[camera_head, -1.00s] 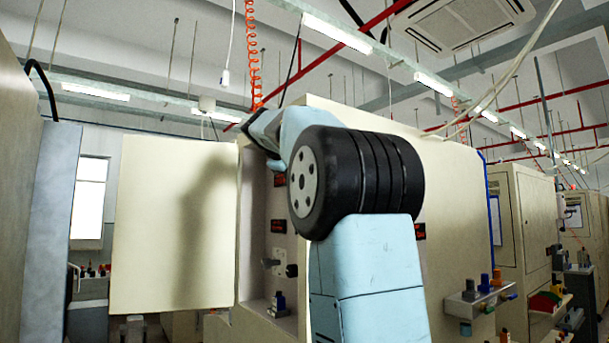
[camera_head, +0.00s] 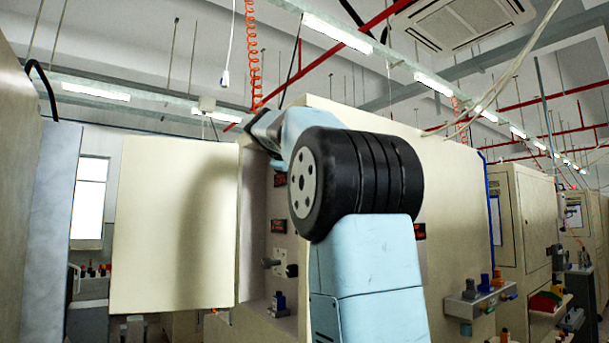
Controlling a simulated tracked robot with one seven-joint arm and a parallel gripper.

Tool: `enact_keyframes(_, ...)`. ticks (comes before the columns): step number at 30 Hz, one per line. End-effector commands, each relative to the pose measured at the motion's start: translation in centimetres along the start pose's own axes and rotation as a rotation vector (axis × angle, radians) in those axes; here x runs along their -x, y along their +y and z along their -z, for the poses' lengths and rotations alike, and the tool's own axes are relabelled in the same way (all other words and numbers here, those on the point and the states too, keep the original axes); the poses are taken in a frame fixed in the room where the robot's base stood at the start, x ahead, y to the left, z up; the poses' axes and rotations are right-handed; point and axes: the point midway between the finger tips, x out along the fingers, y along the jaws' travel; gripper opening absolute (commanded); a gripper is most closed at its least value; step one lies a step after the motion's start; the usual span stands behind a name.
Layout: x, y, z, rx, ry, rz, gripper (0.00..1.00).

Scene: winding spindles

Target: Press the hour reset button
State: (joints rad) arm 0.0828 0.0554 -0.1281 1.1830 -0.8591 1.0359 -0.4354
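The hour reset button cannot be made out; my arm covers much of the machine's front panel. The beige machine (camera_head: 455,190) stands behind my arm. Its recessed panel (camera_head: 284,240) shows left of my arm, with small dark displays with red marks (camera_head: 278,226) and a knob-like fitting (camera_head: 272,264). Another dark display (camera_head: 419,231) shows just right of my arm. My light-blue arm with its black joint rises in the middle and reaches toward the upper part of the panel. My gripper's fingers are hidden behind the arm.
An open beige door (camera_head: 172,225) stands left of the panel. A small ledge with blue and dark parts (camera_head: 470,302) juts out at the right. An orange coiled hose (camera_head: 253,55) hangs above. More machines (camera_head: 530,230) line the right.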

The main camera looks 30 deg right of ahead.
Motion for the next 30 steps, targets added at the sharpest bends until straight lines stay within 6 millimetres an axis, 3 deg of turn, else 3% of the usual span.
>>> enact_keyframes(30,-0.94,0.61,-0.74,-0.002,-0.006,-0.002,0.0)
